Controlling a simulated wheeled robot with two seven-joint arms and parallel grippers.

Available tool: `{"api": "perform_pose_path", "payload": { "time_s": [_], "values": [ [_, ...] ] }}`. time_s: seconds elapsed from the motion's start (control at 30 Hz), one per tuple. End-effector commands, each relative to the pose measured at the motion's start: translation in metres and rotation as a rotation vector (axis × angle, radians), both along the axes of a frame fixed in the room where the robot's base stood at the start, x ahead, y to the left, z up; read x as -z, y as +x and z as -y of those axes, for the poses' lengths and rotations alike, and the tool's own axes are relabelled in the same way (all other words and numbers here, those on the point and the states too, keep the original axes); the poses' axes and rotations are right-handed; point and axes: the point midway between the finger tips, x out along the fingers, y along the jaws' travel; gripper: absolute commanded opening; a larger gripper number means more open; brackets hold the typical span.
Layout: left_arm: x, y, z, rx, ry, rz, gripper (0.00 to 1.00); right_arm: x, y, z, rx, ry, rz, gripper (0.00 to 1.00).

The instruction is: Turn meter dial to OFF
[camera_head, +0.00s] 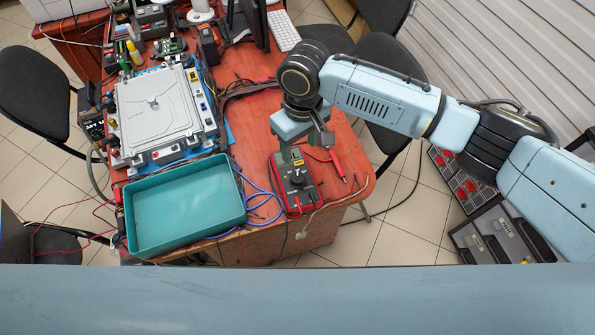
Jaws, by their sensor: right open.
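A red and dark grey multimeter (307,197) lies on the red-topped table near its front right edge. Its round black dial (297,177) faces up; its setting is too small to read. My right gripper (292,156) points down just above the upper end of the meter, near the dial. It is open and holds nothing that I can see. It hides the meter's top end, and I cannot tell whether a finger touches the dial. My left gripper is out of view.
A teal tray (186,207) stands left of the meter, with blue cables (262,200) between. A red probe (338,165) lies close on the right. A grey fixture (158,108) sits behind the tray. Chairs stand around the table.

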Motion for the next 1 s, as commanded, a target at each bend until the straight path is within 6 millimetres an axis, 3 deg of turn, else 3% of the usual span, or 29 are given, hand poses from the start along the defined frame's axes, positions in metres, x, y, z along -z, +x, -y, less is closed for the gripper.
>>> {"api": "perform_pose_path", "payload": {
  "time_s": [0.3, 0.5, 0.7, 1.0],
  "values": [
    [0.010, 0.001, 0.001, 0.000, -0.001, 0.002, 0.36, 0.069, -0.003, -0.003, -0.001, 0.000, -0.002, 0.55],
    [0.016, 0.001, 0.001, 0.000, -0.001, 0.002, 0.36, 0.102, -0.004, -0.004, -0.001, 0.001, 0.000, 0.55],
    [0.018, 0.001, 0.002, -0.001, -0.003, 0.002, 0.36, 0.118, -0.004, -0.005, -0.002, 0.001, 0.000, 0.55],
    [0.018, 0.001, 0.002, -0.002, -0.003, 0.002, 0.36, 0.119, -0.004, -0.005, -0.002, 0.004, 0.001, 0.55]
  ]
}}
